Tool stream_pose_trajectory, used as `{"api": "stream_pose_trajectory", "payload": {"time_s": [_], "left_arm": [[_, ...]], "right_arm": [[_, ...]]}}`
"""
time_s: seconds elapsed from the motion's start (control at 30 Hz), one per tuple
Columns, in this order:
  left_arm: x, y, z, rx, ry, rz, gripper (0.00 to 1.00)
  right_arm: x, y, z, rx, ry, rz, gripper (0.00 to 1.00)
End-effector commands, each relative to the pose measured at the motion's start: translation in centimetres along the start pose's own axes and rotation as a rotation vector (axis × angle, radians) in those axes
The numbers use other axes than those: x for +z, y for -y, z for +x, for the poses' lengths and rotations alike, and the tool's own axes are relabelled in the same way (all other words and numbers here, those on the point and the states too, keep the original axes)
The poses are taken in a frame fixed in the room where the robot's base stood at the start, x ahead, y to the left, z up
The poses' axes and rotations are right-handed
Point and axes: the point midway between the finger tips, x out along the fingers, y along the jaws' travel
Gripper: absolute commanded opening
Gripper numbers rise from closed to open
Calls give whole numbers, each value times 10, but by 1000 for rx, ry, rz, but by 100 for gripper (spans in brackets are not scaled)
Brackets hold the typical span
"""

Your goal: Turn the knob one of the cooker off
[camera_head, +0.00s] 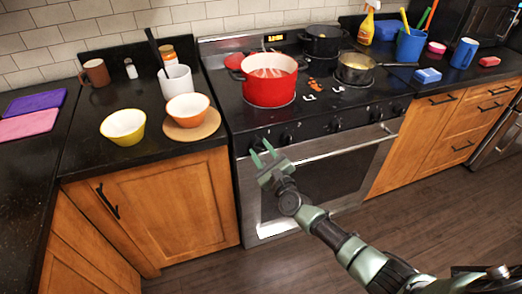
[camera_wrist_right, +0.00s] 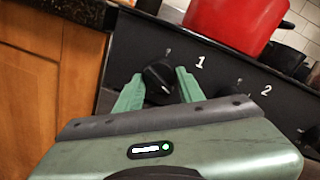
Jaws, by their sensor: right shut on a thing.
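The cooker (camera_head: 330,165) stands in the middle of the head view, with a row of black knobs along its front panel. Knob one (camera_wrist_right: 158,76) is a dark knob beside a white "1" in the right wrist view. My right gripper (camera_head: 263,152) reaches up to the left end of the panel. In the right wrist view its two green fingers (camera_wrist_right: 160,88) are on either side of knob one and shut on it. The gripper partly hides the knob in the head view. Knob two (camera_wrist_right: 231,90) is to its right, beside a "2". My left gripper is not in view.
A red pot (camera_head: 269,91) sits on the front-left burner, above the gripper. A pan (camera_head: 355,72) and a black pot (camera_head: 324,44) are farther right. Bowls stand on the left counter. The oven handle (camera_head: 335,147) runs below the knobs. The floor in front is clear.

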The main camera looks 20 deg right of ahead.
Motion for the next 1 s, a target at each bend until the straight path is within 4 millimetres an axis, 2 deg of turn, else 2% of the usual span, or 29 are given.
{"api": "stream_pose_trajectory", "payload": {"time_s": [0.27,1.0], "left_arm": [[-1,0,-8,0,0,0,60],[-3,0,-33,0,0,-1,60]], "right_arm": [[1,1,0,7,-16,-198,0],[4,2,-1,33,-62,-901,0]]}}
